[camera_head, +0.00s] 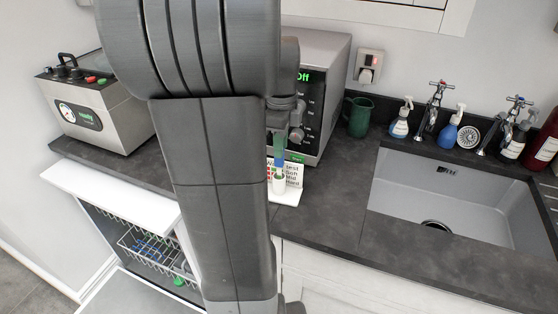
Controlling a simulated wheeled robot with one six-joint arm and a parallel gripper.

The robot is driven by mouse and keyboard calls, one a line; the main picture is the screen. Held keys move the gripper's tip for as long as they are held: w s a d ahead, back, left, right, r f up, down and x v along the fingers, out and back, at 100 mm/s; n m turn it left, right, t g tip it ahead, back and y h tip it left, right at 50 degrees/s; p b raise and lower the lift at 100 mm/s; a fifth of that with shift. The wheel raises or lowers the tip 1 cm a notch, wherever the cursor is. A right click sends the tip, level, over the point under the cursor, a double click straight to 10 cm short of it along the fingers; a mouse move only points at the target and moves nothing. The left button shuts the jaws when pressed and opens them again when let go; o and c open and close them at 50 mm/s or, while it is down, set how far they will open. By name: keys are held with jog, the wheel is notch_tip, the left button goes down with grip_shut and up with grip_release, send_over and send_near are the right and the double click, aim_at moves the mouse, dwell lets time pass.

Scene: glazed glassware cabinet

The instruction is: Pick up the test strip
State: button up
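My gripper (283,134) is above the card and mostly hidden behind my own arm. Its fingers are too small and covered to tell whether they are open or shut, or on what.
The silver appliance (322,95) stands close behind the card. A green mug (358,117), soap bottles (399,122) and taps line the back right, above the grey sink (455,195). A steel sterilizer-like box (98,122) is at left. A wire basket (150,250) sits in the open compartment below.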

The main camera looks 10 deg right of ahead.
aim_at(279, 165)
jog(key=shift+w+a+f, duration=0.1)
jog(key=shift+f, duration=1.3)
jog(key=shift+a+f, duration=0.1)
jog(key=shift+f, duration=1.25)
grip_shut()
